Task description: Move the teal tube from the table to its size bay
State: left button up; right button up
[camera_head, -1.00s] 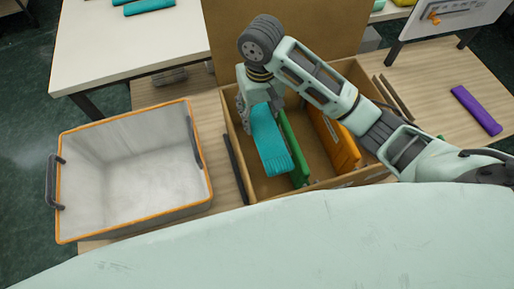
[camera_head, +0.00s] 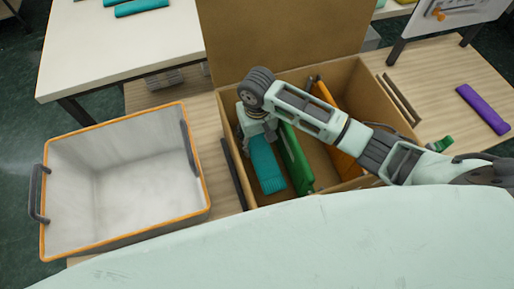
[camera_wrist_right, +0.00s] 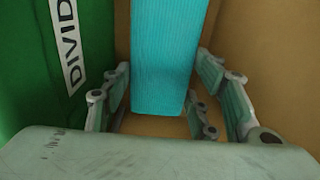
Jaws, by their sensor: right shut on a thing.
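The teal tube (camera_head: 266,166) is in my right gripper (camera_head: 258,132), inside the leftmost bay of the cardboard box (camera_head: 213,40). It lies between the box's left wall and a green divider (camera_head: 294,158). In the right wrist view the ribbed teal tube (camera_wrist_right: 165,50) runs between the fingers of my right gripper (camera_wrist_right: 163,98), beside the green divider (camera_wrist_right: 30,75) with partly visible lettering. The brown box floor shows below it. Whether the tube touches the floor is hard to tell. An orange divider (camera_head: 347,160) stands farther right. My left gripper is not in view.
A grey bin with an orange rim (camera_head: 125,113) stands empty left of the box. A purple tube (camera_head: 482,109) lies on the wooden table at right, near a sign stand (camera_head: 440,22). More teal tubes (camera_head: 142,8) lie on a white table at upper left.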

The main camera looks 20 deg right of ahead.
aim_at(257, 149)
jog(key=shift+f, duration=2.9)
jog(key=shift+f, duration=0.1)
jog(key=o, duration=0.9)
jog(key=shift+c, duration=0.2)
notch_tip(257, 149, up, 12)
jog(key=shift+r, duration=0.15)
